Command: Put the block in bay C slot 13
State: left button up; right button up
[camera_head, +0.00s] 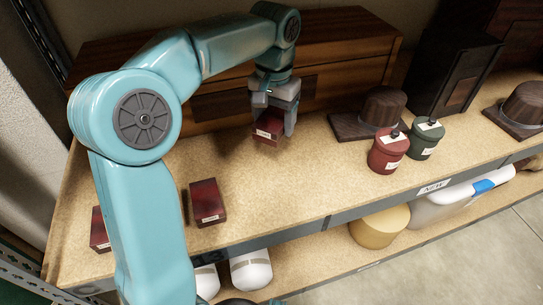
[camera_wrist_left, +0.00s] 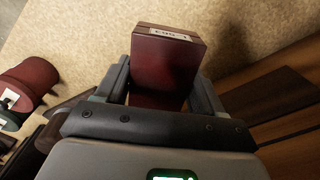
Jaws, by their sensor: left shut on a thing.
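My left gripper (camera_head: 274,116) is shut on a dark red block (camera_head: 267,128) with a white label, close over the upper shelf in front of a long wooden chest. In the head view I cannot tell whether the block touches the shelf. Two similar red blocks stand on the shelf at the left, one clear (camera_head: 207,202) and one partly behind my arm (camera_head: 99,230). My right gripper is out of view.
The wooden chest (camera_head: 340,50) lines the back of the shelf (camera_head: 290,195). A brown hat-shaped object (camera_head: 382,106), a red pot (camera_head: 388,152) and a green pot (camera_head: 425,140) stand to the right. The front middle of the shelf is clear. White and tan objects lie on the lower shelf.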

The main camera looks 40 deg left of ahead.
pick_arm(q)
jog(key=b, duration=0.2)
send_over(274, 160)
notch_tip(274, 160, down, 7)
jog(key=shift+s+r, duration=0.1)
jog(key=shift+r, duration=0.1)
notch_tip(274, 160, down, 4)
jog(key=shift+r+b, duration=0.25)
jog(key=shift+b, duration=0.35)
jog(key=shift+r, duration=0.15)
jog(key=o, duration=0.7)
jog(key=shift+f, duration=0.2)
jog(key=o, duration=0.4)
jog(key=shift+o, duration=0.2)
